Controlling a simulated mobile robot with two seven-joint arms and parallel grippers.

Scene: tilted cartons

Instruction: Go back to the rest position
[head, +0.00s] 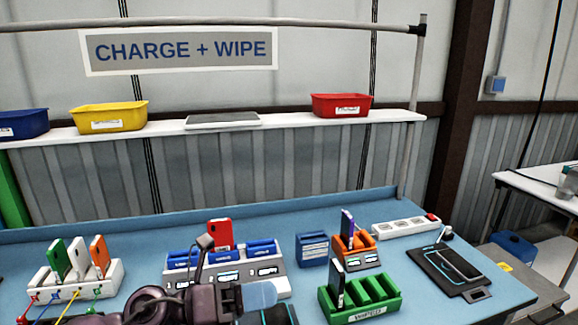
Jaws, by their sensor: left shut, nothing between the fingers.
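My left gripper (231,298) is at the bottom of the head view, its dark arm coming in from the lower left. It is shut and empty, low over the front of the blue table, in front of the grey charging dock (270,271). A pale blue piece (260,295) lies just right of its tip; I cannot tell whether they touch. My right gripper is out of view.
A white rack (72,283) with phones stands left on the blue table (140,240). A green WIPED rack (362,312), an orange dock (357,261) and a black pad (436,262) stand right. A shelf (270,122) with bins runs behind.

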